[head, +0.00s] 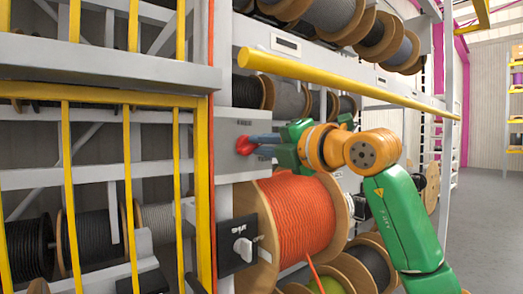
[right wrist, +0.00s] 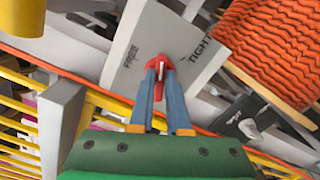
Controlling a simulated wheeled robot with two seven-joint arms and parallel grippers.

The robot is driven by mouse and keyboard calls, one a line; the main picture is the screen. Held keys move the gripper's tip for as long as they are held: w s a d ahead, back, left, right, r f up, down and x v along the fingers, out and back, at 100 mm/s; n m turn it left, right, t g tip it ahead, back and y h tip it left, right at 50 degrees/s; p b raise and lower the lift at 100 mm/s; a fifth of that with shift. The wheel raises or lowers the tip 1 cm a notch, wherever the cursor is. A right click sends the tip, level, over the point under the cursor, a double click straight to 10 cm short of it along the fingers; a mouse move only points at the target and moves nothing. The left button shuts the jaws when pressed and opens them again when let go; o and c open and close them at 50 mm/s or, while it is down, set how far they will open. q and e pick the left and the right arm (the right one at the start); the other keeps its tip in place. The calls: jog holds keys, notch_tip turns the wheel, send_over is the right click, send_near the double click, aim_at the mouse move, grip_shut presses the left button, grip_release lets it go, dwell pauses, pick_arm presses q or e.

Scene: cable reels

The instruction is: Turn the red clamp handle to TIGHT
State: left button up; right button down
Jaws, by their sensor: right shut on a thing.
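The red clamp handle (head: 243,147) sits on a grey plate (head: 226,165) above the large reel of orange cable. In the right wrist view the red handle (right wrist: 159,64) lies between the printed words FREE and TIGHT on the plate (right wrist: 143,32). My right gripper (head: 254,143) reaches it from the right, with its blue fingers shut on the handle. In the right wrist view the fingers of the right gripper (right wrist: 159,80) lie on both sides of the handle and hide part of it. My left gripper is in neither view.
The orange cable reel (head: 300,215) stands close below my right arm. A yellow bar (head: 340,80) runs just above it. A black box with a white knob (head: 240,246) is at the lower left of the reel. Yellow railings (head: 130,190) stand left; open floor (head: 490,210) lies right.

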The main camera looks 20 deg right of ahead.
jog(key=m+b, duration=0.1)
jog(key=m, duration=0.4)
jog(key=shift+f+m+b, duration=0.15)
jog(key=shift+m+b, duration=0.15)
jog(key=shift+b, duration=0.05)
jog(key=m+b, duration=0.1)
jog(key=m, duration=0.3)
jog(key=shift+m, duration=0.7)
jog(key=c, duration=0.9)
grip_release()
jog(key=shift+f, duration=0.1)
jog(key=b+v, duration=0.4)
jog(key=v, duration=0.3)
